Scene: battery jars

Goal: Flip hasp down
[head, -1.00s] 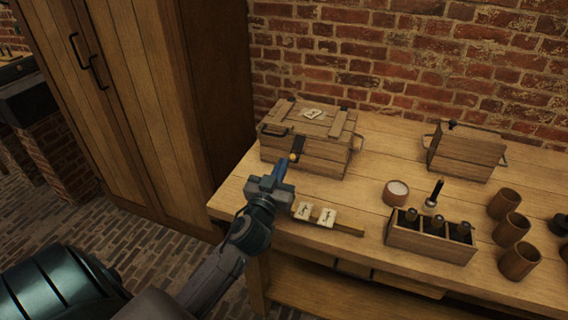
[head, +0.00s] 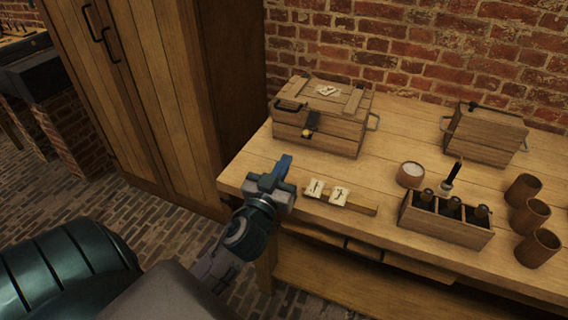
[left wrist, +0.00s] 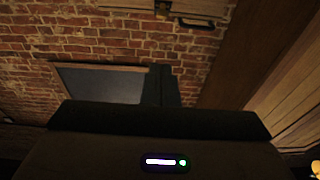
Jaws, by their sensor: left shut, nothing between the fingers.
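A closed wooden crate (head: 330,137) with a slatted lid stands on the workbench at the back left in the head view. A dark hasp (head: 312,119) is at the middle of its front, running from the lid edge over the front face. A small yellow knob (head: 306,133) shows at the hasp's lower left. I cannot tell whether the hasp lies flat. My left gripper (head: 284,168) is shut and empty, in front of the crate and apart from it. Its dark fingers also show in the left wrist view (left wrist: 161,86). My right gripper is not in view.
Two cards on a wooden strip (head: 362,207) lie near the bench's front edge, right of my left gripper. A box of dark jars (head: 440,226), a round pot (head: 410,175), several wooden cups (head: 528,216) and a second crate (head: 485,137) stand further right. A wardrobe (head: 150,100) stands left.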

